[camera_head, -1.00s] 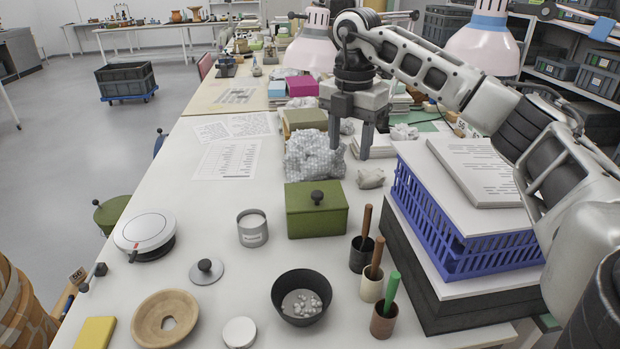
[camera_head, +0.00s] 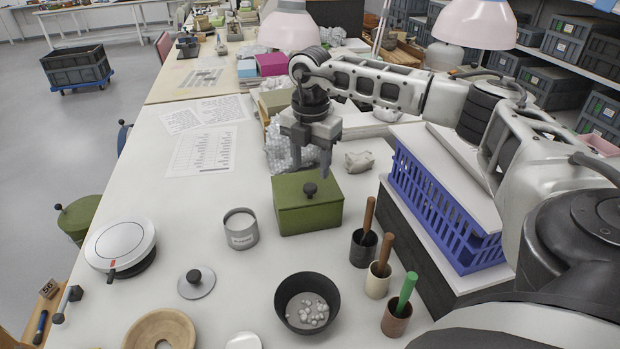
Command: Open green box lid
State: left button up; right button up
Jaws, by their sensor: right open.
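The green box (camera_head: 308,219) stands on the white table, right of the grey tin. Its green lid (camera_head: 290,190) is on it, with a dark round knob (camera_head: 310,188) on top. My right gripper (camera_head: 311,168) is above and just behind the box, pointing down. Its two fingers are apart with nothing seen between them. The fingers appear close above the lid's back part; I cannot tell the exact gap. My left gripper is not in view.
A grey tin (camera_head: 241,232) stands left of the box. A black bowl with white pieces (camera_head: 282,299) is in front. Three tool cups, one brown (camera_head: 397,318), stand at right. A blue basket (camera_head: 432,205) sits further right. Crumpled bubble wrap (camera_head: 279,151) lies behind the box.

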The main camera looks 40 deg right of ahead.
aim_at(310, 186)
notch_tip(310, 186, down, 5)
jog(key=shift+f, duration=0.1)
dwell(0.3)
